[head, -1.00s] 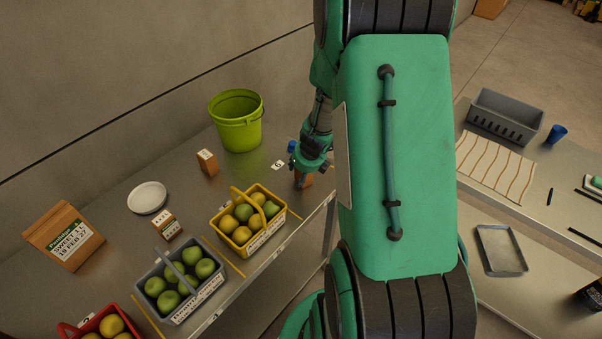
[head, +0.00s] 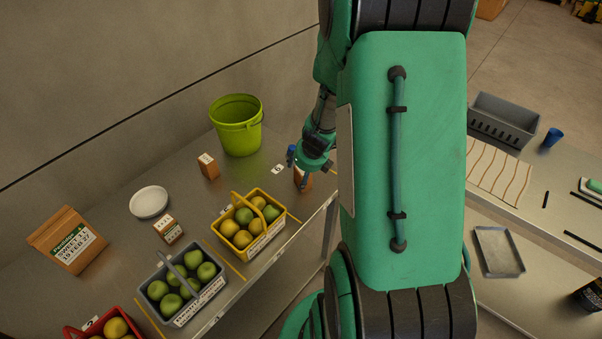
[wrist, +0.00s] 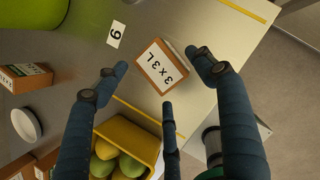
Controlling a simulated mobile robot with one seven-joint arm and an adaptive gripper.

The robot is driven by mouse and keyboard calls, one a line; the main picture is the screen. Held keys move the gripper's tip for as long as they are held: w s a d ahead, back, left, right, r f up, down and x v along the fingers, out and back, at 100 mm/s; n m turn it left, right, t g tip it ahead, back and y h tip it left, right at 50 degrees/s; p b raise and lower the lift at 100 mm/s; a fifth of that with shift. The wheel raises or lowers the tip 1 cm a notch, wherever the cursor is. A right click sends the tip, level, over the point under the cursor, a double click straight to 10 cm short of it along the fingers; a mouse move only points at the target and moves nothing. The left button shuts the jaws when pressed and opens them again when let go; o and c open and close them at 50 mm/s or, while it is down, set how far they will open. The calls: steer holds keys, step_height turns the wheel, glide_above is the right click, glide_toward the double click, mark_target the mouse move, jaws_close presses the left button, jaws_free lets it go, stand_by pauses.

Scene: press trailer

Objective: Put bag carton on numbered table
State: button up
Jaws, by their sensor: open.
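A small brown carton (head: 304,181) with a white top stands near the right end of the grey numbered table (head: 245,176). In the wrist view the carton (wrist: 160,67) shows a white face reading "3 x 3 L". My gripper (head: 308,178) is over the carton in the head view and partly hides it. In the wrist view my gripper (wrist: 154,76) is open, with its fingers spread around the carton's outline; no grip on it shows. A number card (wrist: 115,33) lies beside the carton; this card also shows in the head view (head: 278,169).
A yellow fruit basket (head: 262,243) stands close to the carton. Farther left are a grey apple basket (head: 200,306), two other small cartons, a white dish (head: 149,202) and a paper bag (head: 67,240). A green bucket (head: 237,126) stands behind. A second table is at right.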

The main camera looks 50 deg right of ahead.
steer(key=p+v, duration=0.3)
steer(key=v, duration=0.4)
steer(key=shift+r, duration=0.25)
steer(key=shift+a, duration=0.1)
stand_by(0.4)
steer(key=w+a+r+n+t+y, duration=0.1)
steer(key=w+a+r+n, duration=0.1)
steer(key=a+r+n, duration=0.7)
steer(key=w+a+r+n, duration=0.2)
steer(key=a+r+n, duration=0.5)
steer(key=a+n, duration=0.25)
steer(key=s+a+r+n, duration=0.6)
steer(key=a+n, duration=0.2)
steer(key=n, duration=0.3)
steer(key=s+a+r+n, duration=0.6)
steer(key=s+a+n, duration=0.1)
steer(key=n, duration=0.4)
steer(key=shift+a+r+t+y, duration=0.3)
steer(key=shift+a+r+y, duration=0.1)
steer(key=shift+a, duration=0.4)
